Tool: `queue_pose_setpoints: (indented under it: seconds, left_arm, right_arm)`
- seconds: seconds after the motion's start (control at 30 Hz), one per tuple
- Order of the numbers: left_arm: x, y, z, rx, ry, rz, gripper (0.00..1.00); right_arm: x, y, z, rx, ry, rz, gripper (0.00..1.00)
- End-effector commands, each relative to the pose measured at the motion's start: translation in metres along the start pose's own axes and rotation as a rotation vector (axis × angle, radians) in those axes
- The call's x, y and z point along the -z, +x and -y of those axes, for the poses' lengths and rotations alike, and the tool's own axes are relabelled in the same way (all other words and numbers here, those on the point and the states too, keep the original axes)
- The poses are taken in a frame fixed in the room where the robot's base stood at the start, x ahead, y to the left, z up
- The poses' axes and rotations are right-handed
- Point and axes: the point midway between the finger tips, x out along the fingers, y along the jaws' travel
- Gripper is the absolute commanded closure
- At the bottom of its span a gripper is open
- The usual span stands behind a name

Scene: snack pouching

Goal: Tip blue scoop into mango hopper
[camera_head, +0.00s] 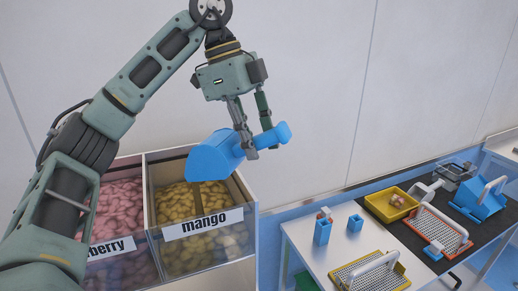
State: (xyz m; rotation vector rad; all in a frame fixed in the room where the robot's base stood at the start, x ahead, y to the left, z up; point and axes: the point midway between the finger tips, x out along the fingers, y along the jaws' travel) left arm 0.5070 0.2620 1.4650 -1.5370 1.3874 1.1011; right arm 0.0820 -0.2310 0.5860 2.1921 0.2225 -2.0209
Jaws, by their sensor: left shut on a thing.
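My left gripper (253,143) is shut on the handle of the blue scoop (215,158). It holds the scoop above the mango hopper (203,226), with the scoop's body over the hopper's open top and the handle toward the right. The hopper holds yellow-brown pieces behind a clear front with a white "mango" label. The scoop's body hides part of the heap, and I cannot see what is in the scoop. My right gripper is not in view.
A hopper of pink pieces (118,200) with a label ending in "berry" adjoins on the left. On the right, a table (318,252) carries a blue pouch holder (322,231), a small blue cup (355,223), a yellow tray (375,209) and handled tools. A wall stands behind.

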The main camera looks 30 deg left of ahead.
Motion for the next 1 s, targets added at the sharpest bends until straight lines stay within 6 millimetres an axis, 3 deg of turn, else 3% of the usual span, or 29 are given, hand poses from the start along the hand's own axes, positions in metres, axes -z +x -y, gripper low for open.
queue_pose_setpoints:
  seconds: [1.0]
  left_arm:
    - [-0.044, -0.056, -0.001, 0.003, 0.002, -0.455, 1.0]
  right_arm:
    - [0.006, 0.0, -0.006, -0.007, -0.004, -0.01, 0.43]
